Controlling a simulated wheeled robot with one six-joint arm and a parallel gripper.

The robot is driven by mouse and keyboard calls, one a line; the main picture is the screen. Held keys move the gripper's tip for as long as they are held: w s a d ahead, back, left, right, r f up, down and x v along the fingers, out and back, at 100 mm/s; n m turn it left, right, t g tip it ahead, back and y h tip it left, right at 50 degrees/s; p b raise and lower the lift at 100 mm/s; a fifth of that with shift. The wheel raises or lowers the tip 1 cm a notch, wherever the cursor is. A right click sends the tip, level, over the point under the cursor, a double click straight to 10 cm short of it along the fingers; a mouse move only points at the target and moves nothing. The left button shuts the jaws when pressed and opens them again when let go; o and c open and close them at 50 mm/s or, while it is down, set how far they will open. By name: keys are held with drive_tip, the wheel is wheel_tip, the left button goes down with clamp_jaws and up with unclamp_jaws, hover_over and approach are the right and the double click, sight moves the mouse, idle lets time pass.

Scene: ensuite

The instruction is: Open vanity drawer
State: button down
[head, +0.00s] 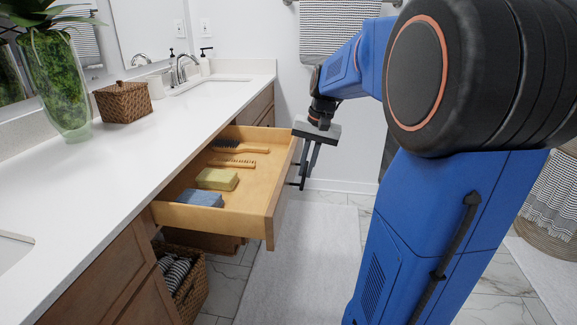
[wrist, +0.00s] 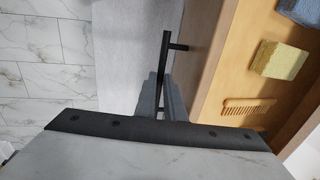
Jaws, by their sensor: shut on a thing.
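The vanity drawer (head: 270,210) is a light wood drawer and stands well out from the vanity, its inside in plain view. In the wrist view its front edge (wrist: 218,75) runs down the right half. Its black bar handle (wrist: 166,50) runs along the front. My gripper (head: 306,165) is at the drawer front, pointing down. In the wrist view, my gripper's fingers (wrist: 162,95) are shut around the handle bar. The far end of the handle sticks out beyond the fingers.
The drawer holds a dark brush (head: 228,146), a wooden comb (head: 233,163), a yellow block (head: 217,179) and a blue block (head: 200,199). A woven basket (head: 188,290) sits below. The white countertop (head: 140,150) bears a plant vase (head: 62,90) and a lidded basket (head: 122,103). A bath mat (head: 310,250) lies before the drawer.

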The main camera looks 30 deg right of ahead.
drive_tip(key=shift+s+d+r, duration=0.1)
drive_tip(key=shift+s+d, duration=0.65)
drive_tip(key=shift+d, duration=0.2)
drive_tip(key=c, duration=2.1)
unclamp_jaws()
drive_tip(key=r, duration=0.5)
drive_tip(key=s+d+r, duration=0.1)
drive_tip(key=r, duration=0.5)
drive_tip(key=s+d+r, duration=0.1)
drive_tip(key=r, duration=0.5)
drive_tip(key=shift+s+d, duration=0.2)
drive_tip(key=shift+d, duration=0.05)
